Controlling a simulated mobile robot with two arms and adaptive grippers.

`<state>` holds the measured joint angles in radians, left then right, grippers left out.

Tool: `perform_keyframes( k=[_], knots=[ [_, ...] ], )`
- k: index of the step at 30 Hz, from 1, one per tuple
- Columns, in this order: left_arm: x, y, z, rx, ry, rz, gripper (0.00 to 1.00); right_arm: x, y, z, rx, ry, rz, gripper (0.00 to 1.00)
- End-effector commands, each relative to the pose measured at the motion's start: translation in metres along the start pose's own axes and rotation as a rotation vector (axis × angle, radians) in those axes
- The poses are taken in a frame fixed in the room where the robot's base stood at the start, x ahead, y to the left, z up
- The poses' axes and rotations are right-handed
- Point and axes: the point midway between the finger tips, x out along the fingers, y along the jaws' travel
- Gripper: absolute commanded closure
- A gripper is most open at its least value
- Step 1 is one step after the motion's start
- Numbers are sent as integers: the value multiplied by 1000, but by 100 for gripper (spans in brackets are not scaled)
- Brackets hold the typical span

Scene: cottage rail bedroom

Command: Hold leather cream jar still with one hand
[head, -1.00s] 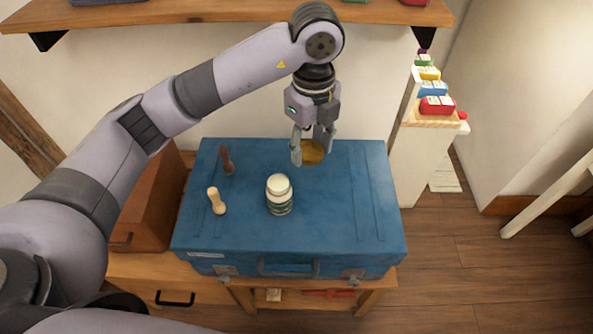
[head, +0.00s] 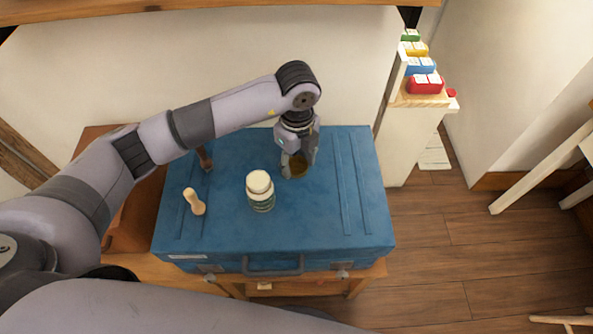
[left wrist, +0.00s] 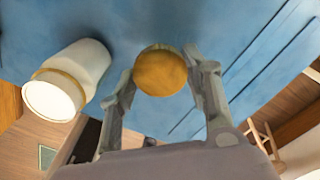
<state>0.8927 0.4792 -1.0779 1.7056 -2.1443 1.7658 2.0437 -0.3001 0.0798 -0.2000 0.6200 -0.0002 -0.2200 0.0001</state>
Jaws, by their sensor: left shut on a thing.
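The leather cream jar is, as I take it, the small round jar with an amber-brown top (head: 298,170) at the blue case. My left gripper (head: 299,166) reaches down over it, shut with a finger on each side. In the left wrist view the amber round top (left wrist: 161,72) shows between the two fingertips (left wrist: 163,75). The jar's sides are mostly hidden, and I cannot tell whether its base touches the case. My right gripper is not in view.
The blue case (head: 235,222) lies flat on a wooden stand. A white-lidded jar (head: 260,192) stands left of the gripper, also in the left wrist view (left wrist: 85,68). A pale wooden-handled tool (head: 193,202) and a dark brown one (head: 206,158) are farther left. The case's right side is clear.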

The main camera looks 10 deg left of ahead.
Motion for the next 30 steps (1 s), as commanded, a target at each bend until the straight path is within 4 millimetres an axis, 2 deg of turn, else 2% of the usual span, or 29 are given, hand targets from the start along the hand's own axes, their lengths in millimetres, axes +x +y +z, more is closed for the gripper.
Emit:
perform_keyframes(
  k=[7, 13, 25, 26, 30],
  knots=[
    [20, 0, 0, 0, 1, 1, 89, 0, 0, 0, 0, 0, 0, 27],
    [49, 0, -1, 1, 1, 1, 89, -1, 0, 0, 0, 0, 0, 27],
    [56, -1, 0, 1, 0, -1, 89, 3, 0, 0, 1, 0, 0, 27],
    [55, -1, 0, 1, 0, -1, 54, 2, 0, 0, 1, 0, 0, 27],
    [54, -1, 0, 1, 0, -1, 45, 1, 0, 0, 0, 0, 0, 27]
  ],
)
